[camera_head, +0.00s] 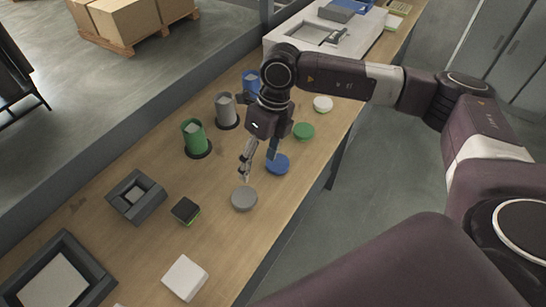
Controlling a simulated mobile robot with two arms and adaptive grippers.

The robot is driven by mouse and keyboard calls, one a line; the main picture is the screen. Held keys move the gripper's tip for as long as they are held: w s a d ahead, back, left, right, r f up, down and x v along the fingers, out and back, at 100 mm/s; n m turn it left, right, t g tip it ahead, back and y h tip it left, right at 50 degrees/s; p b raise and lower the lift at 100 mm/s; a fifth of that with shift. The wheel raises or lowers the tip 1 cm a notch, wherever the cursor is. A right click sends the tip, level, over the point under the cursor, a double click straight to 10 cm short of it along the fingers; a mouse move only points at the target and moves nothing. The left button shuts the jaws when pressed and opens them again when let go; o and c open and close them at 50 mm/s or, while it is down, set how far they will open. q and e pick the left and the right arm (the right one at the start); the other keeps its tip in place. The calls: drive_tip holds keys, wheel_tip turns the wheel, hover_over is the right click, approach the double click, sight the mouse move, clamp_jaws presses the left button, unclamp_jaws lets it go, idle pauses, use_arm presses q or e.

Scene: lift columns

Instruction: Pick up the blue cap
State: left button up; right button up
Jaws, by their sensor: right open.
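The blue cap (280,167) lies flat on the wooden workbench (237,238), near its right edge. My right gripper (258,172) points down from its arm, just left of and above the cap. I cannot tell whether a finger touches the blue cap. My left gripper is not in the picture.
A grey cap (244,199) and a green cap (304,131) lie close by, with a white cap (323,104) beyond. Green (194,135), grey (225,108) and blue (251,83) containers stand to the left. A dark small block (185,210) and a white box (185,278) lie nearer.

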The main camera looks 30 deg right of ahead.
sight(279, 163)
drive_tip(key=d+h, duration=0.1)
drive_tip(key=d, duration=0.1)
drive_tip(key=w+d, duration=0.1)
drive_tip(key=d, duration=0.2)
drive_tip(key=d+h, duration=0.1)
drive_tip(key=d, duration=0.1)
drive_tip(key=shift+w+d+r+m+h, duration=0.3)
drive_tip(key=shift+d+m, duration=0.05)
drive_tip(key=shift+m, duration=0.05)
drive_tip(key=f+p, duration=0.1)
drive_tip(key=f, duration=0.1)
drive_tip(key=f+p, duration=0.1)
drive_tip(key=f, duration=0.1)
drive_tip(key=a+f+p, duration=0.1)
drive_tip(key=f, duration=0.1)
drive_tip(key=shift+f, duration=0.65)
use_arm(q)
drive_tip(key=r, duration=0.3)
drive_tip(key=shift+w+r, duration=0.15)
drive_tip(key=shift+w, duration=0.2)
use_arm(e)
drive_tip(key=c, duration=1.2)
drive_tip(key=shift+w+r, duration=0.1)
drive_tip(key=shift+c, duration=0.2)
